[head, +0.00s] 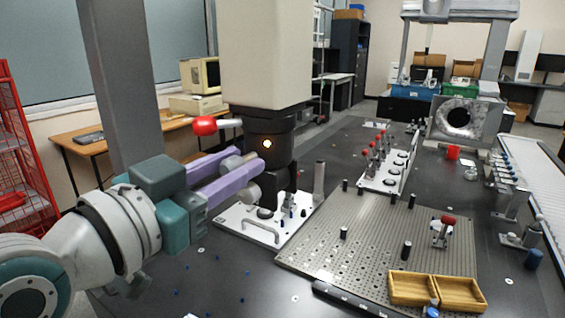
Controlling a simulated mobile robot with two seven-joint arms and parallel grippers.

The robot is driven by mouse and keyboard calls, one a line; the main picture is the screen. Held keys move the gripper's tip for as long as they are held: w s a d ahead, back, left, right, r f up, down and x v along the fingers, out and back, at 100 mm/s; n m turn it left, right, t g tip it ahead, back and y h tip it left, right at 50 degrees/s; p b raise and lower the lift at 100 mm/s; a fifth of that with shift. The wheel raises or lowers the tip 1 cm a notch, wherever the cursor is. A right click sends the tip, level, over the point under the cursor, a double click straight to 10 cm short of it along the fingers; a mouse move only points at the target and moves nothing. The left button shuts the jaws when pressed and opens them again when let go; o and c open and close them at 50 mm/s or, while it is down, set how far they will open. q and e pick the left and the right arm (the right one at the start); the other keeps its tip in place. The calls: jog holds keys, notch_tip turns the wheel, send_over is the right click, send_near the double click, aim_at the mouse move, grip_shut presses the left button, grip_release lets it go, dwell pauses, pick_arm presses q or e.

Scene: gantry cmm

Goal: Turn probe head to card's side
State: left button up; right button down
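The dark probe head (268,138) hangs under the big beige column of the gantry. An orange-white light glows on its front. A pale lever with a red knob (205,125) sticks out of its left side. My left gripper (247,178), with two purple fingers, reaches in from the left, just below the lever. The knob is clear of the fingers. I cannot make out a card. My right gripper is out of view.
A white plate with a handle (262,231) lies below the probe head. A perforated grey plate (370,240) with black posts lies to its right, with wooden trays (437,290) at its front. A white rack with red-knobbed styli (385,170) stands behind. A red shelf (20,170) is far left.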

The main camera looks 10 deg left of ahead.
pick_arm(q)
grip_shut()
dwell(0.9)
